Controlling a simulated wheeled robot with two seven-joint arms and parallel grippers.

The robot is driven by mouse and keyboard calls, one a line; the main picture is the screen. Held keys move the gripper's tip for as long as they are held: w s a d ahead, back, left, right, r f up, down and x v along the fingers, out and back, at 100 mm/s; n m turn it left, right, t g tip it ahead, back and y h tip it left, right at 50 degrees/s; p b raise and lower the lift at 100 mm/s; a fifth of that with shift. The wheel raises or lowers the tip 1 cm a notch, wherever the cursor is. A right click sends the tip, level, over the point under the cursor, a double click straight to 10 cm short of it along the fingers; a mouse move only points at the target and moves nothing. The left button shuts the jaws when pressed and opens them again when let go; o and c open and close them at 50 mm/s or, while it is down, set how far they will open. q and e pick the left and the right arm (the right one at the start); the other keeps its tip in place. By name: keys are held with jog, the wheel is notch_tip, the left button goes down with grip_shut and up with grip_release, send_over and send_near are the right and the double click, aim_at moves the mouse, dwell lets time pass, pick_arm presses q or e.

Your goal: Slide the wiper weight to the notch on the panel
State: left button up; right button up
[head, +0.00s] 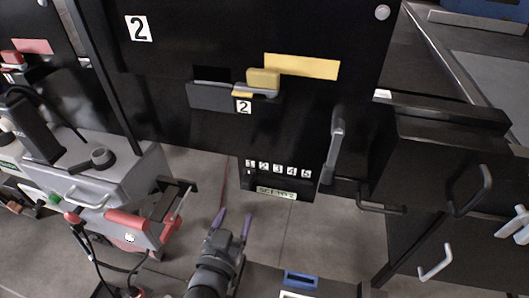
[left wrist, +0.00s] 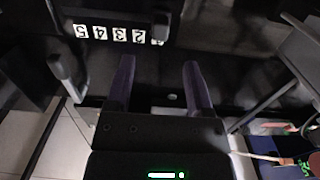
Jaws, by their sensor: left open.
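The black panel (head: 180,130) carries a large tile 2. A yellow block (head: 263,78) with a grey base sits at the top of a dark housing on it, beside a yellow strip (head: 302,66). A grey upright handle (head: 336,142) stands at the panel's lower right; it also shows in the left wrist view (left wrist: 66,76). I cannot tell which part is the wiper weight, and no notch is clear. A scale numbered 1 to 5 (head: 277,168) sits low, above a "SET TO 2" label (head: 275,193). My left gripper (head: 234,220) is open and empty, below and apart from the scale.
At left stands a grey machine (head: 95,180) with a red-ended part (head: 132,227). A blue-edged item (head: 300,280) lies at the bottom. Grey floor shows between.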

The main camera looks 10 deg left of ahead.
aim_at(245, 186)
pick_arm(q)
jog(key=w, duration=0.3)
jog(key=w+b, duration=0.1)
jog(key=w, duration=0.2)
jog(key=w+b, duration=0.1)
jog(key=w, duration=0.2)
jog(key=shift+d+r, duration=0.1)
jog(key=shift+r, duration=0.3)
jog(key=shift+w+r+b, duration=0.1)
jog(key=shift+w+b, duration=0.25)
jog(key=shift+w, duration=0.2)
grip_shut()
dwell(0.3)
